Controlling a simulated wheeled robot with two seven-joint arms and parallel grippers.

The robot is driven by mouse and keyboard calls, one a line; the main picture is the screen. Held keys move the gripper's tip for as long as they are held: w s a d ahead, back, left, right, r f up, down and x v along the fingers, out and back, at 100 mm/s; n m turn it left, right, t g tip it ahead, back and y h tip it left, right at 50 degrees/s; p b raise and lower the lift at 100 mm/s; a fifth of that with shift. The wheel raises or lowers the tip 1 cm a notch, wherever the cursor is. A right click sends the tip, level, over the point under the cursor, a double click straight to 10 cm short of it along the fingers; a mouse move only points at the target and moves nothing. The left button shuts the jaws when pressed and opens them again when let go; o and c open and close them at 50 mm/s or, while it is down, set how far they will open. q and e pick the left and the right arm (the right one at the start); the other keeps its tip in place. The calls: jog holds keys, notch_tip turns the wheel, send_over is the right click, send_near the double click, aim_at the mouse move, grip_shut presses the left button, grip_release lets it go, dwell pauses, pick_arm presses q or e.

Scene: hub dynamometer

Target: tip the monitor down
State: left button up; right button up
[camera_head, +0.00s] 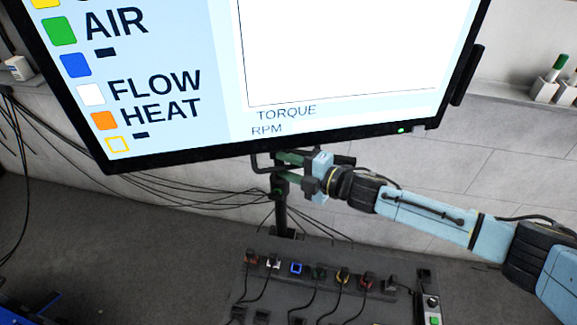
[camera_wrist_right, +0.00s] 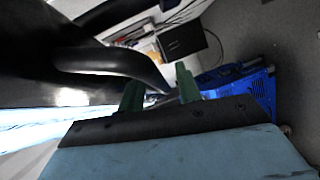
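The monitor (camera_head: 330,60) fills the top of the head view, its screen tilted in the picture and its black lower edge just above my right gripper. A black bar handle (camera_head: 256,163) hangs below that edge; in the wrist view it is a thick curved bar (camera_wrist_right: 105,62). My right gripper (camera_head: 279,167) is at this handle, its green fingers apart. In the wrist view the fingers (camera_wrist_right: 157,76) stand apart, with the bar's curved end at the gap between them. I cannot tell whether they touch it. My left gripper is out of view.
A black stand post (camera_head: 281,212) rises behind the gripper. Below is a dark panel (camera_head: 330,262) with several plugs and cables. Loose cables hang along the grey wall at left. A shelf (camera_head: 510,95) with green-capped markers is at right. A blue machine (camera_wrist_right: 240,88) shows in the wrist view.

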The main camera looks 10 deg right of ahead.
grip_shut()
